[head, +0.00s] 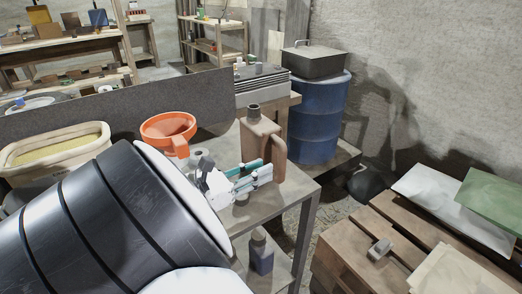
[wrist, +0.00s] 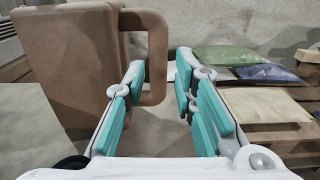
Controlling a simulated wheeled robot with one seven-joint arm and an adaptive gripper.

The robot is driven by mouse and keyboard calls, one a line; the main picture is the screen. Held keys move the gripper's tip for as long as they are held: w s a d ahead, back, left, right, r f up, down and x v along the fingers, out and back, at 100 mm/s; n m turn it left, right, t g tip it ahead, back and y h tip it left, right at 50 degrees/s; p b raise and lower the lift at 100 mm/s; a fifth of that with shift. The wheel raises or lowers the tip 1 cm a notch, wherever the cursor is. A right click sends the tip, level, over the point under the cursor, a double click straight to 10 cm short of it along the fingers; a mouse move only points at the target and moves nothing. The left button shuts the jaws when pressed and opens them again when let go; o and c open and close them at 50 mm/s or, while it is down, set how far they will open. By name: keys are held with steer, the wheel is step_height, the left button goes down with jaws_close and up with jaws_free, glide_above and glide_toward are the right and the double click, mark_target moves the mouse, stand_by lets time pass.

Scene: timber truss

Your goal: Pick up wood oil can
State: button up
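The wood oil can (head: 262,140) is a brown, boxy can with a dark cap and a loop handle on its right side. It stands upright on the grey table. My gripper (head: 260,172), with teal pads, is close in front of the can in the head view and covers part of its lower body. In the wrist view the can (wrist: 70,60) fills the left, and its handle (wrist: 157,75) shows between the two spread fingertips of my gripper (wrist: 160,68). The fingers are open, with gaps visible beside the handle. Contact with the left finger cannot be told.
An orange funnel (head: 168,128) and a beige tub (head: 55,150) stand left on the table (head: 295,182). A small dark bottle (head: 261,252) is on the lower shelf. A blue barrel (head: 318,115) stands behind. A pallet (head: 345,250) with bags is at right.

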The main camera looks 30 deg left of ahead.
mark_target(278, 159)
steer(key=b+x, duration=0.1)
steer(key=x, duration=0.6)
steer(key=shift+w+r, duration=0.1)
steer(key=shift+w, duration=0.1)
jaws_close()
steer(key=shift+r, duration=0.1)
